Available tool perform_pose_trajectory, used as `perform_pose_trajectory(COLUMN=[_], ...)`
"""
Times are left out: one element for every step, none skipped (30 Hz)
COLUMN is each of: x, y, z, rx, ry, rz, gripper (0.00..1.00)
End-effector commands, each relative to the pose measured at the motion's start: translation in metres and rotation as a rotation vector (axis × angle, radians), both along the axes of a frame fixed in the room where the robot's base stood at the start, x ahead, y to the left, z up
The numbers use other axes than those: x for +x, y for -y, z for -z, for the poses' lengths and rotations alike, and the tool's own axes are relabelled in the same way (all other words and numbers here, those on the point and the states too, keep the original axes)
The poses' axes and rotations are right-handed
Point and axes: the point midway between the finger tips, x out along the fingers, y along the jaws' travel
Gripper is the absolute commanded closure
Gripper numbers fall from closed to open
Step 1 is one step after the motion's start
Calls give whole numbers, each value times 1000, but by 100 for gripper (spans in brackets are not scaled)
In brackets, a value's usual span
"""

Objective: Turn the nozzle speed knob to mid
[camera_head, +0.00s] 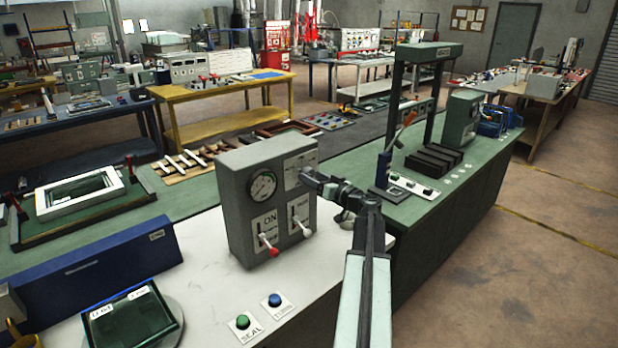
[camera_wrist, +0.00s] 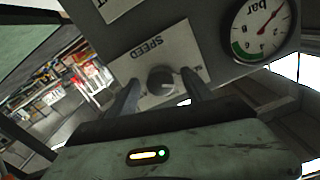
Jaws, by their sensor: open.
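The speed knob (camera_wrist: 161,79) is a small dark round knob on a white plate (camera_wrist: 143,52) marked SPEED, upside down in the wrist view. A pale mark shows on its face, but its exact setting is too small to read. My gripper (camera_wrist: 160,90) is open, with one finger on each side of the knob; I cannot tell whether either touches it. In the head view my gripper (camera_head: 314,180) is at the upper right of the grey control box (camera_head: 237,205), below the speed plate (camera_head: 299,166), and the knob is hidden there.
A round bar gauge (camera_head: 262,187) sits left of the plate. Below are two levers, one red-tipped (camera_head: 273,252) and one white-tipped (camera_head: 307,233). Green (camera_head: 242,322) and blue (camera_head: 275,300) buttons lie on the white bench top (camera_head: 215,290). A green press frame (camera_head: 428,52) stands at right.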

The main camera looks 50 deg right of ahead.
Motion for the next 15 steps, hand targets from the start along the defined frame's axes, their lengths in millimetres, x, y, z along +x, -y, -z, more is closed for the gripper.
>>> perform_pose_trajectory(x=[9, 12, 15, 17, 18, 19, 20, 20, 19, 19, 19, 19, 19, 19, 19], y=[2, 2, 3, 3, 3, 3, 3, 3, 3, 3, 3, 3, 3, 3, 3], z=[0, 0, 0, 0, 0, 0, 0, 0, 0, 0, 0, 0, 0, 0, 0], rx=[0, 0, 0, 0, 0, 0, 0, 0, 0, 0, 0, 0, 0, 0, 0], ry=[0, 0, 0, 0, 0, -1, -1, -1, -1, -1, -1, -1, -1, -1, -1], rz=[0, 0, 0, 1, 1, 2, 2, 2, 3, 3, 3, 3, 3, 3, 3], gripper=[41, 41, 41, 41, 41, 41, 41, 41, 41, 41, 41, 41, 41, 50, 61])
